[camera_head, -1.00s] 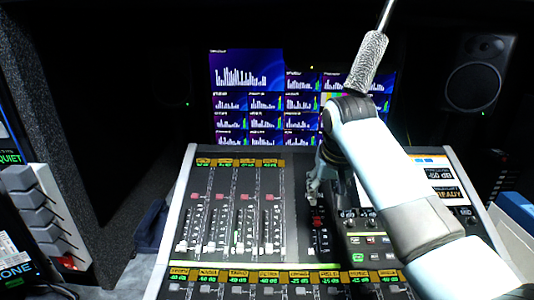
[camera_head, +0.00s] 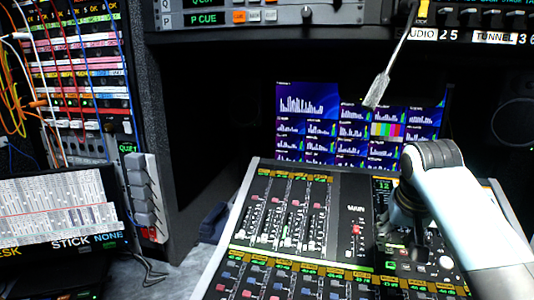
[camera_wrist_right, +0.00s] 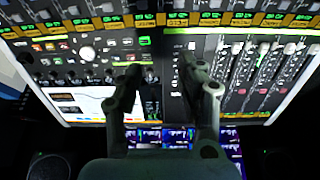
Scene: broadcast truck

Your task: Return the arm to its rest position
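My right arm comes in from the lower right in the head view. Its dark gripper (camera_head: 402,232) points down over the right part of the mixing console (camera_head: 343,210), to the right of the red-capped main fader (camera_head: 356,230). In the right wrist view the two fingers (camera_wrist_right: 161,64) stand apart with nothing held between them, and console controls show in the gap. The finger tips are partly hidden by the arm in the head view. My left arm and gripper are not in view.
A gooseneck with a silver end (camera_head: 378,90) hangs down above the console. Monitors (camera_head: 308,110) stand behind it, and a speaker (camera_head: 514,125) at the right. A patch rack (camera_head: 85,75) with cables and a screen (camera_head: 60,212) are at the left.

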